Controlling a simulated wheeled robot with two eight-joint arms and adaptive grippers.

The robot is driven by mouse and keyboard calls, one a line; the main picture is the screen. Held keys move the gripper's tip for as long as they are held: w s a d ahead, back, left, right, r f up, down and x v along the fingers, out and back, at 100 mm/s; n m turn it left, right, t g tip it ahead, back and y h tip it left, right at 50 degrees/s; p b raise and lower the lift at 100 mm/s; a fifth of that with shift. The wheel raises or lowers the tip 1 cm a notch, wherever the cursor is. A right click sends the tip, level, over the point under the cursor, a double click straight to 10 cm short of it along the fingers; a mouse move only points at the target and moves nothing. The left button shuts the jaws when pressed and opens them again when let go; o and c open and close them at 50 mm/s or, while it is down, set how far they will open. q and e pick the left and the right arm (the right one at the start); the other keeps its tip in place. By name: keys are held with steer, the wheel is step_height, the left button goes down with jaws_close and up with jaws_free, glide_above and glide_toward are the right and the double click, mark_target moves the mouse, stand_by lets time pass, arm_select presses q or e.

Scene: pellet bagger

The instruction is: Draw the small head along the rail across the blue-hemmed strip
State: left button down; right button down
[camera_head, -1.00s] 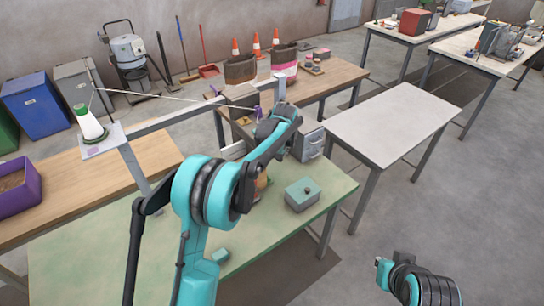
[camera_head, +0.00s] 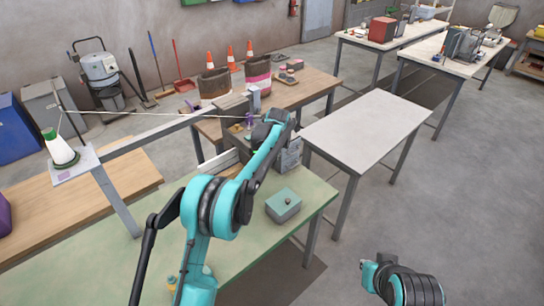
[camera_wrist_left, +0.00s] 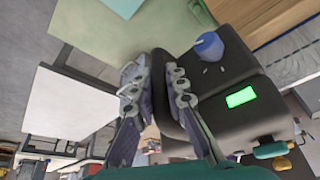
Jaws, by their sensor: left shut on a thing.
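My left gripper (camera_wrist_left: 158,95) is shut on a dark upright piece that looks like the small head (camera_wrist_left: 163,95), seen between its fingers. Beside it in the left wrist view is a dark machine body (camera_wrist_left: 225,125) with a lit green display (camera_wrist_left: 240,97) and a blue knob (camera_wrist_left: 208,45). In the head view the left gripper (camera_head: 272,125) is at the machine (camera_head: 234,104), its fingertips mostly hidden by my arm. A long grey rail (camera_head: 150,136) runs to the machine. I cannot make out the blue-hemmed strip. My right gripper (camera_head: 370,274) is low at the right, away from the benches.
A thread cone (camera_head: 62,152) stands at the rail's left end, with thread running right. A teal-grey box (camera_head: 284,205) sits on the green bench (camera_head: 125,250). A bare white table (camera_head: 370,130) stands to the right. Bags and cones are behind. The right floor is clear.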

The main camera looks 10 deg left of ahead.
arm_select(q)
steer(key=c, duration=1.8)
jaws_free()
steer(key=shift+w+d+r, duration=0.1)
steer(key=shift+w+d, duration=0.1)
steer(key=shift+d, duration=0.2)
steer(key=shift+w+d, duration=0.1)
steer(key=a+v, duration=0.1)
steer(key=v, duration=1)
steer(key=shift+s+d+r, duration=0.3)
steer(key=shift+d+r, duration=0.05)
